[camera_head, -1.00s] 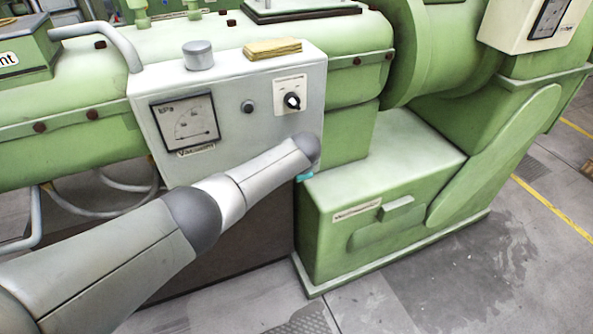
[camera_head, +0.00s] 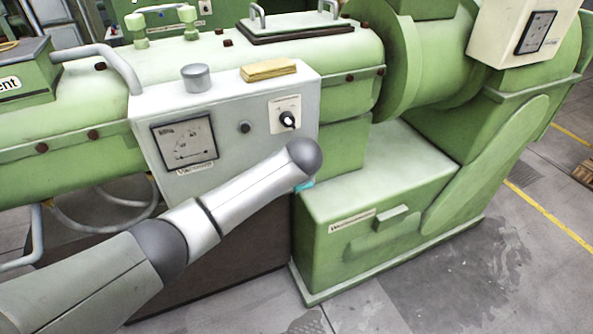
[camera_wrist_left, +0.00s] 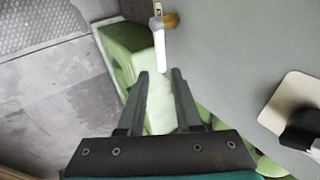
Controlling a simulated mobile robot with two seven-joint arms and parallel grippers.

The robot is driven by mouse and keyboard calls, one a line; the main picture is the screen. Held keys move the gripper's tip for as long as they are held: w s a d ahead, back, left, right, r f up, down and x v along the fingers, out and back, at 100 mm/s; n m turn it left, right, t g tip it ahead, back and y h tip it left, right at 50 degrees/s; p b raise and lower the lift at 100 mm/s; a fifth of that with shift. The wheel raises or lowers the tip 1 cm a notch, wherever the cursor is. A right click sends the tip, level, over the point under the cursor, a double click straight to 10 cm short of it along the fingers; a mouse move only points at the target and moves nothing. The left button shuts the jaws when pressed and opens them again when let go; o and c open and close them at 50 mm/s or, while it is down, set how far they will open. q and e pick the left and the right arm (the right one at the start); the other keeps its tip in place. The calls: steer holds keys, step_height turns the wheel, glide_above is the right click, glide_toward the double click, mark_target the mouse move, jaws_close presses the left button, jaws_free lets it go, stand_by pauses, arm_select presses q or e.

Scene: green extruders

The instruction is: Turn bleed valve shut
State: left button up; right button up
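In the left wrist view a small valve with a brass body (camera_wrist_left: 170,20) and a long white lever (camera_wrist_left: 160,48) sits on the grey panel side. The lever points down the picture toward my left gripper (camera_wrist_left: 160,73). The gripper's two dark fingers are apart, with the lever's end just beyond and between the tips in the picture; contact does not show. In the head view my left arm covers the valve and most of the gripper; only a teal bit shows below the wrist. My right gripper is not in view.
The grey control box (camera_head: 225,100) carries a gauge (camera_head: 184,141), a black rotary switch (camera_head: 287,119) and a folded yellow cloth (camera_head: 268,70). The switch also shows at the right in the wrist view (camera_wrist_left: 302,130). A green machine housing (camera_head: 375,195) stands right of my arm. The floor (camera_head: 440,290) in front is clear.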

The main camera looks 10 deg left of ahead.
arm_select(q)
steer(key=v, duration=0.6)
steer(key=shift+s+r+p, duration=0.25)
steer(key=shift+r+p, duration=0.05)
steer(key=shift+f, duration=0.1)
steer(key=s+a+f+n+g+h+b, duration=0.1)
steer(key=s+a+f+n+b, duration=0.3)
steer(key=f, duration=0.9)
steer(key=s+d+f+m+g+b, duration=0.1)
steer(key=s+f+b, duration=0.35)
steer(key=f, duration=0.95)
steer(key=s+a+f+n+g+h+b, duration=0.1)
steer(key=s+a+f+n+b, duration=0.1)
steer(key=s+f, duration=0.8)
steer(key=s+a+f+n+g+b, duration=0.1)
steer(key=s+a+f+n+b, duration=0.1)
steer(key=s+f, duration=1)
steer(key=s+a+f+n+g+b, duration=0.1)
steer(key=s+f+b, duration=0.4)
steer(key=s+f, duration=0.7)
steer(key=s+a+n, duration=0.1)
steer(key=s, duration=0.6)
steer(key=shift+a+f+g+b, duration=0.25)
steer(key=shift+f+g+b, duration=0.05)
steer(key=shift+f, duration=0.05)
steer(key=shift+o, duration=0.3)
